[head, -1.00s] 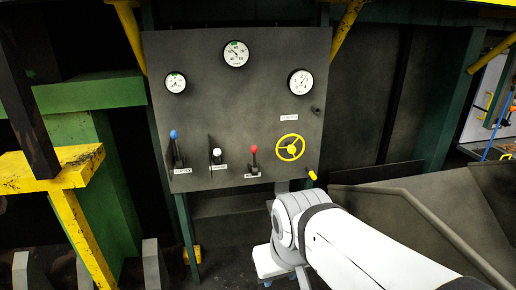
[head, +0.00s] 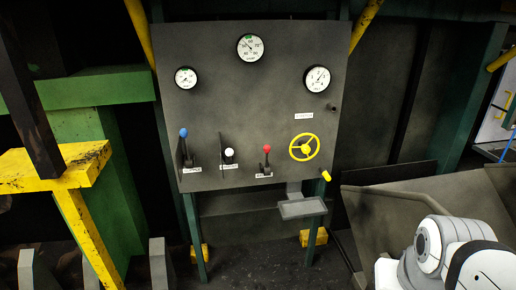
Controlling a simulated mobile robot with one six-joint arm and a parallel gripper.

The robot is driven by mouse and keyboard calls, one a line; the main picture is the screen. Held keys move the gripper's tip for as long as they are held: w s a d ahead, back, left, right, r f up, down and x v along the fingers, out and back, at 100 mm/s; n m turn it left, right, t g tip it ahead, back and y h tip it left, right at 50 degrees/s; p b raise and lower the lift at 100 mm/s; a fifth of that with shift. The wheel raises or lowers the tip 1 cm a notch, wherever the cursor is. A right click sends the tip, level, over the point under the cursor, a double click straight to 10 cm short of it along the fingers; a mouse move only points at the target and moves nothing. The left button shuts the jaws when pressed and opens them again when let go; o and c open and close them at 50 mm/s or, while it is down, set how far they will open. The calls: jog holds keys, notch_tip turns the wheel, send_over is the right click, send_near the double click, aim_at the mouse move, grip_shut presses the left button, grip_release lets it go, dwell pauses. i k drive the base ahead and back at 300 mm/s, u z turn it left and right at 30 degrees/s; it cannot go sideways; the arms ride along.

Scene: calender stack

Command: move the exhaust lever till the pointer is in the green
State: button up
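A grey panel (head: 225,110) carries three levers in a row: one with a blue knob (head: 183,132), one with a white knob (head: 229,152) and one with a red knob (head: 267,148). Each has a small label too small to read, so I cannot tell which is the exhaust lever. Three round gauges sit above: left (head: 186,78), top middle (head: 250,47) and right (head: 317,79). Small green marks show at the tops of the left and middle gauges. The pointers are too small to read surely. My gripper is not in view; part of my white arm shows at lower right.
A yellow handwheel (head: 304,147) is right of the red lever. A yellow-tipped handle (head: 325,175) juts at the panel's lower right corner, above a small grey tray (head: 302,209). The space before the panel is clear.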

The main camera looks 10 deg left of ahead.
aim_at(230, 153)
jog(key=u, duration=0.15)
jog(key=i, duration=0.95)
jog(key=u, duration=2.3)
